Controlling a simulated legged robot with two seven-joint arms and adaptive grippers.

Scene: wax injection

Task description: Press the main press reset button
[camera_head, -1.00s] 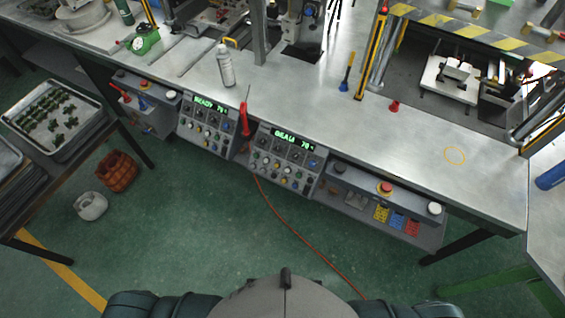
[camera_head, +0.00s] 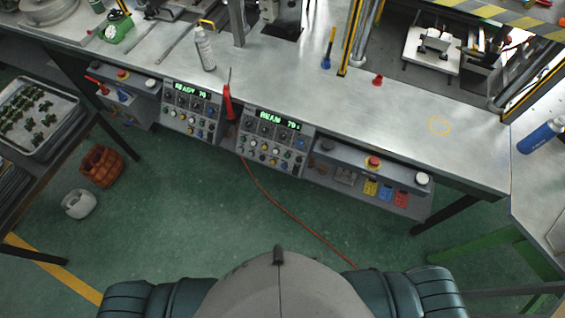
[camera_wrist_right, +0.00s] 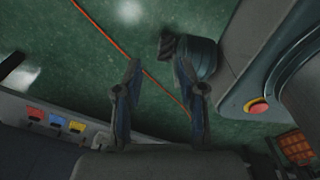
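Two grey control panels sit on the bench front in the head view. The left panel (camera_head: 191,112) has a green display reading READY; the right panel (camera_head: 272,142) has a similar lit display, and both carry several small buttons and knobs. I cannot tell which button is the main press reset. My right gripper (camera_wrist_right: 158,66) is open and empty in the right wrist view, over green floor, touching no button. My left gripper is not in view.
Red, blue and yellow tags (camera_head: 385,192) hang below the strip, and show in the wrist view (camera_wrist_right: 56,120). A red-handled tool (camera_head: 228,103) stands between the panels. An orange cable (camera_head: 287,211) crosses the floor. A spray can (camera_head: 204,48) stands on the bench. Floor before the bench is mostly clear.

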